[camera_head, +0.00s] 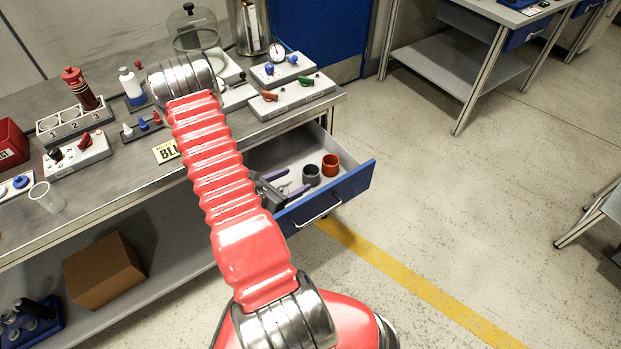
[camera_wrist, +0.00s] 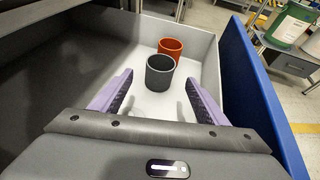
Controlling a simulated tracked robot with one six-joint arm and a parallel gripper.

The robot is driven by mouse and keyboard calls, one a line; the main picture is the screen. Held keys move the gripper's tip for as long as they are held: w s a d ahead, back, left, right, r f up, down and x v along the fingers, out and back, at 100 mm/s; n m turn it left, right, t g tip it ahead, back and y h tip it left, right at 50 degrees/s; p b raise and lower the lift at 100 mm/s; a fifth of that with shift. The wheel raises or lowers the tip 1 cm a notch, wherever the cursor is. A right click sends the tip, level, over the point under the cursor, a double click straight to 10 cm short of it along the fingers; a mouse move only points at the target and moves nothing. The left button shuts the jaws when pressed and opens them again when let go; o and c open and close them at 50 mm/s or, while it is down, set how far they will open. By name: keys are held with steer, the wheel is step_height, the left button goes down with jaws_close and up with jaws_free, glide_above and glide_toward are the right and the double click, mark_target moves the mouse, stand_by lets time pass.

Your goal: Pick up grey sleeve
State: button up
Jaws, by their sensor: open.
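The grey sleeve (camera_head: 311,175) is a short dark ring standing upright in the open drawer (camera_head: 357,181). In the wrist view the grey sleeve (camera_wrist: 160,73) stands ahead of my gripper, roughly centred beyond the fingertips. My gripper (camera_wrist: 157,90) is open, with its two purple-padded fingers apart and nothing between them. In the head view my gripper (camera_head: 294,189) reaches into the drawer from the left, partly hidden by my arm. An orange sleeve (camera_head: 331,164) stands just beyond the grey one, and the wrist view shows the orange sleeve (camera_wrist: 171,47) partly behind it.
The blue drawer front (camera_wrist: 262,95) rises to the right of my gripper. The workbench (camera_head: 120,165) above the drawer carries a grey box with red and green levers (camera_head: 291,98), bottles and a clear cup (camera_head: 47,197). The drawer floor around the sleeves is mostly clear.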

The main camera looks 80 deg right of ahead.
mark_target(305, 176)
steer(key=shift+x, duration=0.8)
steer(key=shift+d, duration=0.1)
steer(key=shift+x, duration=2.85)
steer(key=shift+c, duration=0.5)
steer(key=c, duration=1)
steer(key=shift+r, duration=0.1)
steer(key=shift+r, duration=4.85)
